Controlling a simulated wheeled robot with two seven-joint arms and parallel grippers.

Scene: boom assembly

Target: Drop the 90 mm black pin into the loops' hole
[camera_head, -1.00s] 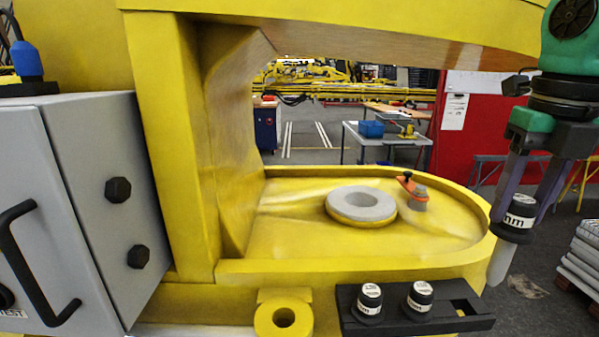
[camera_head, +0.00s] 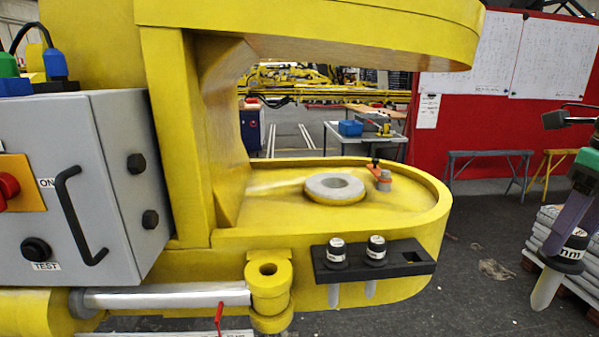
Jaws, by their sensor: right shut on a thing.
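My right gripper (camera_head: 577,226) is at the right edge of the head view, shut on a pin (camera_head: 556,268). The pin has a black cap, a white label ending in "mm", and a pale grey shaft pointing down and slightly left; its full size label is not readable. The yellow loops (camera_head: 268,296) are stacked at the end of a grey rod (camera_head: 165,297), low in the middle, with a dark round hole (camera_head: 267,269) facing up. The held pin is far to the right of the hole, well apart. My left gripper is not in view.
A grey control box (camera_head: 115,190) stands left. Open floor (camera_head: 480,290) lies between holder and held pin.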

